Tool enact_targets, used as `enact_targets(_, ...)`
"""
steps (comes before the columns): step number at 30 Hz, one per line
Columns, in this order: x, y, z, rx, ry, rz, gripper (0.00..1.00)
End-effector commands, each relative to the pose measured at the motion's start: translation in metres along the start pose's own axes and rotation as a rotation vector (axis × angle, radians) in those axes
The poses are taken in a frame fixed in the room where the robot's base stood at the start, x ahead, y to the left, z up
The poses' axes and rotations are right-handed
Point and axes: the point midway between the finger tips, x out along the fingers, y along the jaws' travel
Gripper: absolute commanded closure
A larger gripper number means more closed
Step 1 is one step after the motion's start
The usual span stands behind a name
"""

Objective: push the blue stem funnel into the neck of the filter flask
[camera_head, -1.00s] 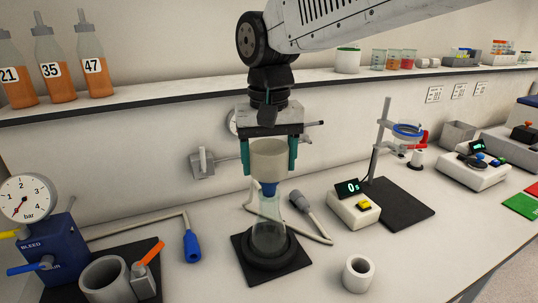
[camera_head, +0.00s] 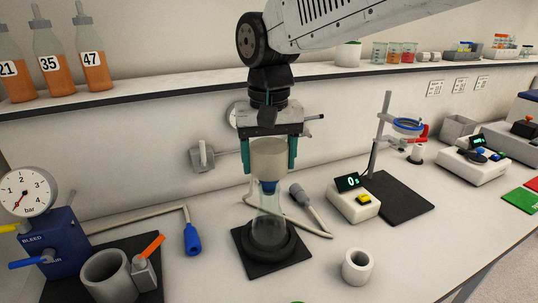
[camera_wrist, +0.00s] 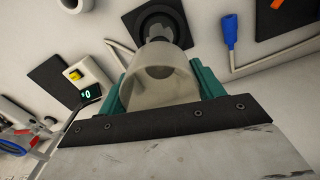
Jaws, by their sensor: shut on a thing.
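The funnel (camera_head: 268,158) is a pale, translucent cup with a blue stem (camera_head: 268,187) below it. My gripper (camera_head: 270,168) is shut on the cup, one teal finger on each side, and holds it upright over the clear filter flask (camera_head: 268,230). The flask stands in a black ring on a black square mat (camera_head: 283,266). The blue stem is at the flask's neck; how deep it sits I cannot tell. In the wrist view the funnel's open cup (camera_wrist: 158,82) is between the fingers, hiding its stem and most of the flask.
A beige hose (camera_head: 315,232) with a grey end (camera_head: 297,193) lies beside the flask. A timer box (camera_head: 352,203) is at right, a white ring (camera_head: 357,268) front right, and a blue pump with gauge (camera_head: 52,240) at left. The shelf edge (camera_head: 150,92) runs behind my gripper.

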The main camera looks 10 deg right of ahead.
Motion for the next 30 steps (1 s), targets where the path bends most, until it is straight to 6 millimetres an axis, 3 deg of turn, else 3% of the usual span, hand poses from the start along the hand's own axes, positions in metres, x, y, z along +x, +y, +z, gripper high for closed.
enact_targets(23, 0.014, 0.000, 0.000, 0.000, 0.000, 0.000, 0.58)
enact_targets(24, 0.014, 0.000, 0.000, 0.000, 0.000, 0.000, 0.31)
enact_targets(26, 0.014, 0.000, 0.000, 0.000, 0.000, 0.000, 0.14)
enact_targets(27, 0.014, 0.000, 0.000, 0.000, 0.000, 0.000, 0.08)
enact_targets(30, 0.014, 0.000, 0.000, 0.000, 0.000, 0.000, 0.08)
